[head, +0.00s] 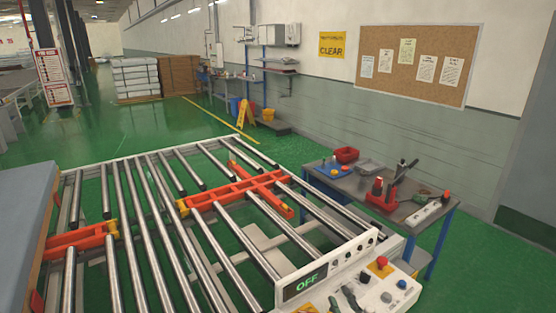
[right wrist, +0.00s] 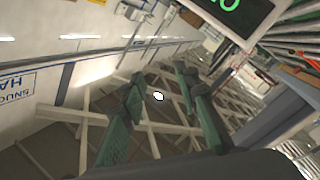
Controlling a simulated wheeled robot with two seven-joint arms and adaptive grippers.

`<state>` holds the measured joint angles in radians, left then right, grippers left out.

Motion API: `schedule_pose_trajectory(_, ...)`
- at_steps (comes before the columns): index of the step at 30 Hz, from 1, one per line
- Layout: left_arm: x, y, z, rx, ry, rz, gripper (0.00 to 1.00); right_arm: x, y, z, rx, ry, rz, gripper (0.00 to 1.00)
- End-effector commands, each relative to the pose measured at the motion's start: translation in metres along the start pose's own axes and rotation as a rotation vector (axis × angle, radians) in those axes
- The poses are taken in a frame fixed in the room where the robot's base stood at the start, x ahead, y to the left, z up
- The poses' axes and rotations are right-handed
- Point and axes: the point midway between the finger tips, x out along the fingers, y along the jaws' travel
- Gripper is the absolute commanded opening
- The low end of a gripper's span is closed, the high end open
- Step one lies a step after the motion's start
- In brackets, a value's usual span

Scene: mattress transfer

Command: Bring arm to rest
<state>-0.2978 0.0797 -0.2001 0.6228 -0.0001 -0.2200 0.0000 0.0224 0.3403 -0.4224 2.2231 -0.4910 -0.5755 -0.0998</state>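My right gripper (head: 342,300) shows only as small dark fingertips at the bottom edge of the head view, by the white control panel (head: 372,284). In the right wrist view the right gripper (right wrist: 160,82) has its two dark green fingers spread apart, with nothing between them. The panel's display (head: 304,282) reads OFF in green; part of it also shows at the top of the right wrist view (right wrist: 238,12). The panel carries a red button and a blue knob. My left gripper is not in view.
A roller conveyor (head: 147,225) with orange cross pieces fills the front. A grey-topped slab (head: 22,235) stands at the left edge. A workbench (head: 395,212) with tools and a red tray stands at the right.

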Motion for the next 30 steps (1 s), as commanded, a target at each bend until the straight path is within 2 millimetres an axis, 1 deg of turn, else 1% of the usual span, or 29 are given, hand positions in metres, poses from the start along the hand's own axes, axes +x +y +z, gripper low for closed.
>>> schedule_pose_trajectory(1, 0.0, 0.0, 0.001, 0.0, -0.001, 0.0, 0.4, -0.014, -0.006, 0.035, 0.063, -0.101, -0.016, 0.29)
schedule_pose_trajectory(2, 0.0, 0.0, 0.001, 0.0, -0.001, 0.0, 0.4, -0.022, -0.01, 0.054, 0.1, -0.161, -0.027, 0.29)
schedule_pose_trajectory(3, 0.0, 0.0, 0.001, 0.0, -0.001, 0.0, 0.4, -0.035, -0.015, 0.08, 0.146, -0.241, -0.042, 0.29)
schedule_pose_trajectory(5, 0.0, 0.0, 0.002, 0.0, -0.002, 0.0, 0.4, -0.058, -0.026, 0.116, 0.213, -0.358, -0.065, 0.29)
schedule_pose_trajectory(6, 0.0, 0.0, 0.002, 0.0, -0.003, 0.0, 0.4, -0.075, -0.034, 0.139, 0.257, -0.435, -0.082, 0.29)
schedule_pose_trajectory(8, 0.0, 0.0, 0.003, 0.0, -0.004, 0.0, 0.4, -0.104, -0.047, 0.17, 0.321, -0.55, -0.106, 0.29)
schedule_pose_trajectory(9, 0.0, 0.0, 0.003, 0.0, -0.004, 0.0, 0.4, -0.125, -0.056, 0.188, 0.363, -0.625, -0.124, 0.29)
schedule_pose_trajectory(11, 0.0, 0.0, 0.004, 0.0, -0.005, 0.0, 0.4, -0.158, -0.07, 0.212, 0.422, -0.734, -0.151, 0.29)
schedule_pose_trajectory(12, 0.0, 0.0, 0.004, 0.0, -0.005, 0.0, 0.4, -0.179, -0.079, 0.226, 0.458, -0.803, -0.169, 0.29)
schedule_pose_trajectory(15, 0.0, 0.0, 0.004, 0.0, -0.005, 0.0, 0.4, -0.228, -0.098, 0.249, 0.534, -0.946, -0.208, 0.29)
schedule_pose_trajectory(18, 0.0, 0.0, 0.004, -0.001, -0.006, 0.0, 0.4, -0.268, -0.113, 0.262, 0.592, -1.057, -0.24, 0.29)
schedule_pose_trajectory(21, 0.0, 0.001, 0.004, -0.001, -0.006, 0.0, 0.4, -0.303, -0.125, 0.27, 0.637, -1.148, -0.269, 0.29)
schedule_pose_trajectory(27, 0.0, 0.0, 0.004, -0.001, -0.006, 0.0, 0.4, -0.363, -0.144, 0.275, 0.713, -1.302, -0.318, 0.29)
schedule_pose_trajectory(29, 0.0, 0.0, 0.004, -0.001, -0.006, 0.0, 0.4, -0.38, -0.149, 0.275, 0.735, -1.344, -0.333, 0.29)
schedule_pose_trajectory(30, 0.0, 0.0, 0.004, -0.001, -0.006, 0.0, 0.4, -0.385, -0.154, 0.278, 0.742, -1.362, -0.341, 0.29)
